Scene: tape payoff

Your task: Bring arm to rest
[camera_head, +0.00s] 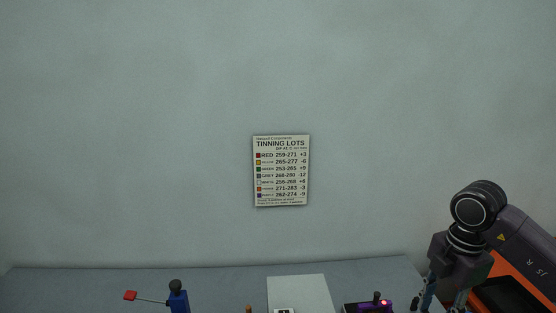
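My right arm comes in at the right edge, and its gripper (444,298) points down at the bottom right, over or in front of the table's right end. Its two fingers show apart at their upper parts, but the fingertips are cut off by the lower edge, so I cannot tell whether it is open or shut. No held object shows. My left arm and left gripper are not in view.
A grey table (225,282) runs along the bottom. On it are a blue post with a red flag (178,297), a pale sheet (298,290), a small orange piece (249,309) and a dark device with a purple light (367,307). A TINNING LOTS sign (281,171) hangs on the wall.

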